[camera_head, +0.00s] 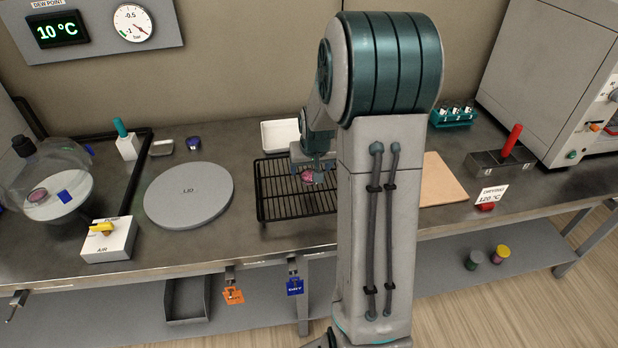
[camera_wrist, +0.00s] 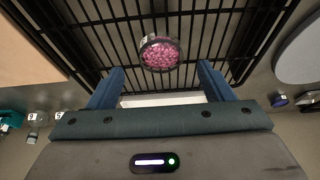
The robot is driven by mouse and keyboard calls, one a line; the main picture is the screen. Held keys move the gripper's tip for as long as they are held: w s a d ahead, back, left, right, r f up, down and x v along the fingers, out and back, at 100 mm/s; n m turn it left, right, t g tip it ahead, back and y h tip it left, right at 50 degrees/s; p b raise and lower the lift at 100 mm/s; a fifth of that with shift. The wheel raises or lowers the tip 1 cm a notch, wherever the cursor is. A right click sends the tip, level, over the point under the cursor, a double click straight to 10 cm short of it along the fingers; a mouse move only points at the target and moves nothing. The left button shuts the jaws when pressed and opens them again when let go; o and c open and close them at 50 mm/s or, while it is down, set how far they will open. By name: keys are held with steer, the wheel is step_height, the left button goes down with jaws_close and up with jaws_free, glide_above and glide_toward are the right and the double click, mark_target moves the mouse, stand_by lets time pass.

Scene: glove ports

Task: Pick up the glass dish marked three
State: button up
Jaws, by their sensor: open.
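A small round glass dish (camera_wrist: 160,54) filled with pink beads sits on a black wire rack. It has a pale mark on its rim that is too small to read. In the head view the dish (camera_head: 308,177) is partly hidden by my gripper and arm. My gripper (camera_wrist: 160,70) is open, with its two blue fingers spread wider than the dish. In the wrist view the dish appears centred between the fingertips and a little beyond them. My gripper (camera_head: 313,166) is above the rack in the head view. No contact with the dish is visible.
The wire rack (camera_head: 268,206) stands on the grey bench, with a white tray (camera_head: 280,135) behind it. A round grey lid (camera_head: 188,195) lies to the left. A tan board (camera_head: 443,180) and a teal vial holder (camera_head: 453,117) are to the right.

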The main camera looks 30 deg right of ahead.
mark_target(309, 177)
steer(key=shift+x, duration=1.65)
steer(key=shift+a, duration=0.1)
steer(key=c, duration=1)
steer(key=shift+c, duration=0.2)
steer(key=shift+r, duration=0.15)
